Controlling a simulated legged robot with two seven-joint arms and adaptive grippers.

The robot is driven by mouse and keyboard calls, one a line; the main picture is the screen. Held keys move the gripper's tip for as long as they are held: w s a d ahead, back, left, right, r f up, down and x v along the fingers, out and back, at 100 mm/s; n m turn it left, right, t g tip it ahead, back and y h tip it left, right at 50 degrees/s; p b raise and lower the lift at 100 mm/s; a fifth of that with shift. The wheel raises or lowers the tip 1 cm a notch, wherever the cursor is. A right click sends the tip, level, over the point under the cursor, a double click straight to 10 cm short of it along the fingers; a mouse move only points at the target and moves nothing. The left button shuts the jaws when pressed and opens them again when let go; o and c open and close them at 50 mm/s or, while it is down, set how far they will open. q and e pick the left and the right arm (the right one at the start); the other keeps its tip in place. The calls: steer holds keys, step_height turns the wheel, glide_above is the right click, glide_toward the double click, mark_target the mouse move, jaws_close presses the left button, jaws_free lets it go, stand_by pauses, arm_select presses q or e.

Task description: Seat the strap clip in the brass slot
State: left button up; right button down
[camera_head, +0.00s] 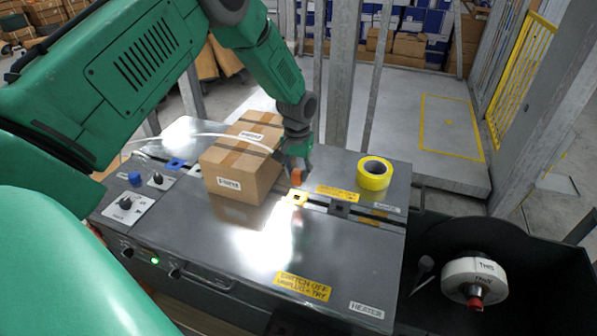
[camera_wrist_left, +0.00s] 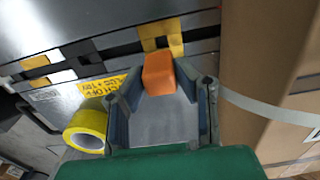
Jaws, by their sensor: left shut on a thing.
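My left gripper (camera_head: 297,168) is shut on the orange strap clip (camera_head: 297,178), just right of the cardboard box (camera_head: 237,186). In the left wrist view the clip (camera_wrist_left: 159,74) sits between the fingertips of my left gripper (camera_wrist_left: 163,95). The brass slot (camera_head: 298,198) is a yellow square with a dark opening in the machine's top. It also shows in the left wrist view (camera_wrist_left: 174,28), directly beyond the clip. The clip looks close to the slot; I cannot tell whether they touch. A pale strap (camera_head: 215,136) passes by the box. My right gripper is not in view.
A yellow tape roll (camera_head: 374,174) lies on the machine top (camera_head: 330,250), right of the clip. A dark slot block (camera_head: 340,208) and a blue one (camera_head: 175,164) sit along the same groove. A black bin (camera_head: 440,240) holds a white reel (camera_head: 474,279). The front top is clear.

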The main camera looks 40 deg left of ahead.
mark_target(296, 184)
arm_select(q)
steer(key=f, duration=0.1)
steer(key=f+b, duration=0.1)
steer(key=f, duration=0.1)
steer(key=shift+a+f, duration=0.15)
steer(key=shift+a, duration=0.2)
steer(key=shift+d+f+b, duration=0.15)
steer(key=shift+f+b, duration=0.35)
steer(key=shift+b, duration=0.05)
steer(key=shift+d+f, duration=0.1)
steer(key=shift+s, duration=0.1)
steer(key=shift+p, duration=0.45)
stand_by(1.1)
steer(key=shift+f, duration=0.35)
stand_by(0.4)
